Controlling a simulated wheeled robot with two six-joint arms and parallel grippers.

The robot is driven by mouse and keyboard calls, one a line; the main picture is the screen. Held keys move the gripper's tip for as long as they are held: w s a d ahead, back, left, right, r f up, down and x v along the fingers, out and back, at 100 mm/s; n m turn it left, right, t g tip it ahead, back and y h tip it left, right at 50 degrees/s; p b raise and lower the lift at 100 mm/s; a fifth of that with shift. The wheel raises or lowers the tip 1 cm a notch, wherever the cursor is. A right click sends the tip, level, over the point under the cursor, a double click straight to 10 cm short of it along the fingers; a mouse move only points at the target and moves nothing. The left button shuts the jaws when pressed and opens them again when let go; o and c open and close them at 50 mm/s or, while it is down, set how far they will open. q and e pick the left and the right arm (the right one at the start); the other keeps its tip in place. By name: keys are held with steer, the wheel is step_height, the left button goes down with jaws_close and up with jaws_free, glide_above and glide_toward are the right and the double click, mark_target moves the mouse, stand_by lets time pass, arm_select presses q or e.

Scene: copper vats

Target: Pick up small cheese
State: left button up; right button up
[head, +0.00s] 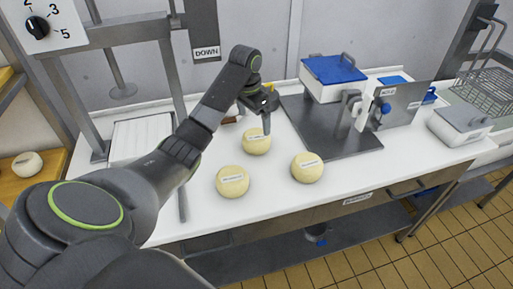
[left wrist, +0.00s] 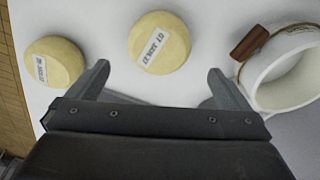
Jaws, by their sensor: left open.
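Three round, pale yellow small cheeses with white labels sit on the white tabletop. In the head view, one cheese (head: 257,146) is farthest back, one (head: 232,182) is at front left and one (head: 307,168) is at right. My left gripper (head: 256,113) is right by the back cheese, one finger overlapping its top edge. In the left wrist view my left gripper (left wrist: 158,72) is open and empty. One cheese (left wrist: 160,40) lies just beyond the gap between the fingertips. Another cheese (left wrist: 54,62) is left of the left finger. My right gripper is not in view.
A white round vessel with a brown handle (left wrist: 285,75) is close to the right finger in the left wrist view. A steel board (head: 330,132) and a blue-lidded box (head: 333,78) stand right of the cheeses. A white tray (head: 140,138) is at left.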

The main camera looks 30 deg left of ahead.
mark_target(256, 135)
arm_select(q)
steer(key=f, duration=0.3)
steer(key=f+p, duration=0.1)
steer(key=f, duration=0.2)
steer(key=w+f, duration=0.1)
steer(key=f, duration=0.2)
steer(key=shift+d, duration=0.2)
steer(key=c, duration=1.1)
step_height(256, 135, up, 10)
steer(key=shift+f+b, duration=0.2)
steer(key=shift+b, duration=0.15)
steer(key=shift+c, duration=0.2)
steer(key=shift+r, duration=0.25)
steer(key=shift+a, duration=0.1)
